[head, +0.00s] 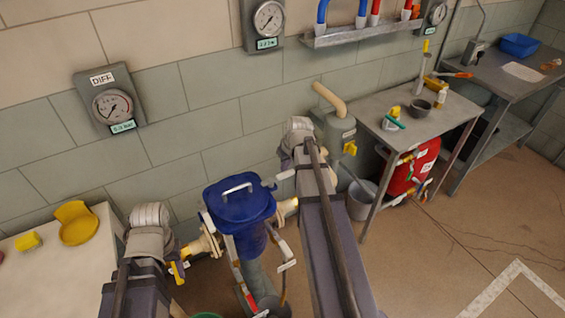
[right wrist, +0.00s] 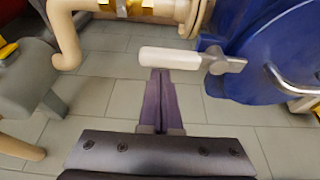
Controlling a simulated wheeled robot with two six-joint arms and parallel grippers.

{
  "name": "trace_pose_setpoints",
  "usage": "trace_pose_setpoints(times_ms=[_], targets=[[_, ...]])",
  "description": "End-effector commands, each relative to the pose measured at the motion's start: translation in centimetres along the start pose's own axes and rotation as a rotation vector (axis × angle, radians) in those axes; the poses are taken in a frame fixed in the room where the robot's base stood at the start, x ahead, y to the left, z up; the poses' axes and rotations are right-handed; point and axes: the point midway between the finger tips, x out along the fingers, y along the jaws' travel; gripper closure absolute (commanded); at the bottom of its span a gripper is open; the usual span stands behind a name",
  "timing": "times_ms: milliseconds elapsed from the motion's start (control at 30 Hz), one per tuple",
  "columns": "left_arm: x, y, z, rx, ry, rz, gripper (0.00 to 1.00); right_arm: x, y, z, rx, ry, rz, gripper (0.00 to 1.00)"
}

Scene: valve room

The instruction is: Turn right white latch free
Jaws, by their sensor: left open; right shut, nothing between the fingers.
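The blue filter housing (head: 240,205) stands upright on the pipe line, with a lid and a pale bar handle on top. The right white latch (head: 285,175) sticks out from its right side. In the right wrist view the latch (right wrist: 170,58) shows as a white grip lying sideways, with a grey metal end beside the blue housing (right wrist: 262,50). My right gripper (right wrist: 160,78) is shut and empty, its purple fingertips right at the white grip; whether they touch it I cannot tell. My left gripper (head: 170,252) is open, left of the housing, its fingers partly hidden.
A cream pipe flange (right wrist: 188,14) lies close to the latch. A bucket (head: 361,200) and a metal table (head: 425,122) stand to the right. A pale worktop (head: 30,270) is at the left. The floor at the lower right is clear.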

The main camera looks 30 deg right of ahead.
Motion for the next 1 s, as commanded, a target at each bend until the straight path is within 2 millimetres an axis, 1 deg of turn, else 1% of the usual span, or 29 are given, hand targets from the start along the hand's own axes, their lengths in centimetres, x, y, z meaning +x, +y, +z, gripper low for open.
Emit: trace_pose_setpoints(times_ms=[333,867,1000], targets=[[0.0,0.0,0.0,0.0,0.0,0.0,0.5,0.0,0.0,0.1,0.009,0.0,0.004,1.0],[0.0,0.0,0.0,0.0,0.0,0.0,0.5,-0.2,0.1,0.7,0.103,0.0,0.037,1.0],[0.0,0.0,0.0,0.0,0.0,0.0,0.5,-0.4,0.1,1.1,0.149,0.0,0.053,1.0]])
